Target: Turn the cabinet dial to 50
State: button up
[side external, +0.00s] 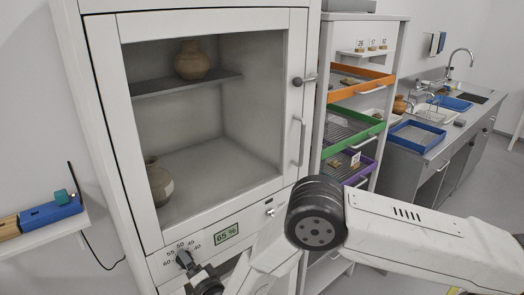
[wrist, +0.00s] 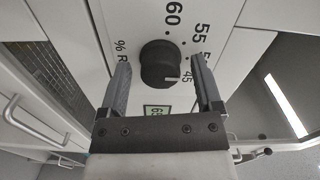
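The cabinet dial (wrist: 160,66) is a round black knob on the white cabinet's lower front panel, with printed numbers 60, 55 and 45 showing around it. Its white mark lies at the lower right of the knob, roughly toward 45. In the side external view the dial (side external: 183,258) is small and partly covered by my gripper (side external: 196,272). In the wrist view my gripper (wrist: 159,72) is open, one finger on each side of the dial with gaps between. The 50 is partly hidden by the right finger. A green display (side external: 226,234) reads 65 %.
The cabinet's glass door (side external: 215,130) is closed, with a jar (side external: 191,61) on the shelf and another (side external: 159,182) below. A rack with orange, green and purple trays (side external: 352,130) stands to the right. A wall shelf (side external: 40,235) with a blue item is at left.

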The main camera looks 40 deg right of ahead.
jog(key=shift+s, duration=0.1)
dwell(0.3)
jog(key=s, duration=0.7)
jog(key=shift+s, duration=0.35)
jog(key=shift+w, duration=0.1)
jog(key=w+d+r+n+g+y, duration=0.1)
jog(key=d+r+n+g, duration=0.3)
jog(key=d, duration=0.2)
jog(key=w+d+r+n+g, duration=0.1)
jog(key=d+r+n+g, duration=0.25)
jog(key=d, duration=0.25)
jog(key=s+d+r+n+g, duration=0.2)
jog(key=s+d+n+g, duration=0.2)
jog(key=s+d, duration=0.4)
jog(key=s+d+r+n+g+h, duration=0.1)
jog(key=s+d+n+g, duration=0.3)
jog(key=s+d, duration=0.4)
jog(key=s, duration=0.3)
jog(key=shift+r, duration=0.4)
